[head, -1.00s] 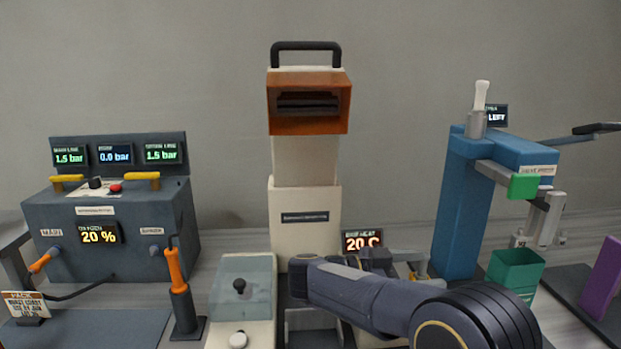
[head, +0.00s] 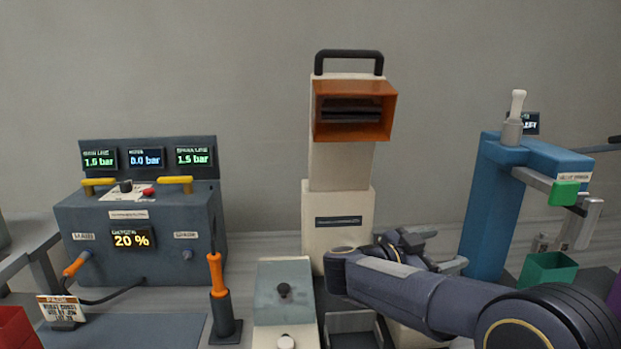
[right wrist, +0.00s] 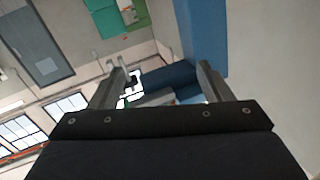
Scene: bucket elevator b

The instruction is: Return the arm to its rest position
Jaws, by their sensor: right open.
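My right arm comes in from the lower right in the head view and reaches toward the cream tower. My right gripper (head: 435,250) is in front of the tower's lower right side, partly hidden by my own wrist. In the right wrist view its two fingers (right wrist: 160,85) stand apart with nothing held between them. The cream bucket elevator tower (head: 338,222) has an orange hood (head: 325,128) and a black handle on top. My left gripper is not in view.
A dark console (head: 75,215) with pressure displays stands at the left. An orange-handled lever (head: 216,275) stands before it. A blue stand (head: 482,220) and a green bin (head: 548,270) are at the right, close to my right arm.

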